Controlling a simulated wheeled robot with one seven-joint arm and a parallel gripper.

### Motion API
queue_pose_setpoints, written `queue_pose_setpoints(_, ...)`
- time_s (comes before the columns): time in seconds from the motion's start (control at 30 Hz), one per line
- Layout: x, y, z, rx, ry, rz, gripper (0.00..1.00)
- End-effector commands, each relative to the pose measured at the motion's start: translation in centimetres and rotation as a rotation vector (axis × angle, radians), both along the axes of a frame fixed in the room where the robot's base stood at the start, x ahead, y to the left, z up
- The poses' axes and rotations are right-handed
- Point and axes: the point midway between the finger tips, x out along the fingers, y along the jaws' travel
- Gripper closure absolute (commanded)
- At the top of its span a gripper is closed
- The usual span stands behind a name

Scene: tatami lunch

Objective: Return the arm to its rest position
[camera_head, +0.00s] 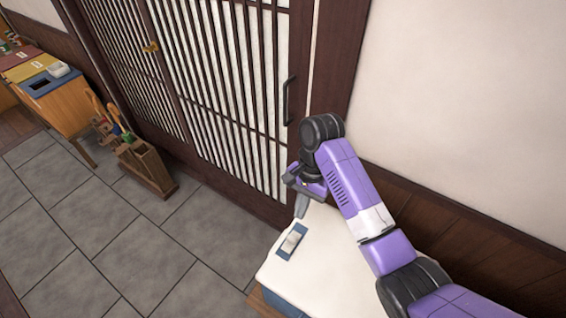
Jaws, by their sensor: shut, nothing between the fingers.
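My purple and black arm reaches in from the lower right in the head view. My gripper (301,205) points down over the far left part of a white-topped table (325,268). Its fingers are together with nothing between them. The arm's wrist hides part of the gripper. A small blue mat (283,254) with a pale object (291,241) on it lies on the table, just below the gripper in the picture. The gripper looks apart from both, though its exact height is hard to tell.
A slatted sliding door (215,95) and a white wall (470,110) stand behind the table. A wooden umbrella stand (150,168) is by the door. A wooden cabinet (65,105) stands at far left. The grey tiled floor (95,220) is open.

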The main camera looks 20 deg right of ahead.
Motion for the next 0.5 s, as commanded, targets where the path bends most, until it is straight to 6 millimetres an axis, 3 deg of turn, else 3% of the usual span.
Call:
queue_pose_setpoints(0.27, 0.7, 0.1, -0.1, 0.009, -0.037, 0.036, 1.00)
queue_pose_setpoints(0.37, 3.2, 0.2, 0.0, 0.015, -0.154, 0.080, 1.00)
queue_pose_setpoints(0.5, 8.7, 0.4, 2.2, 0.002, -0.443, 0.156, 1.00)
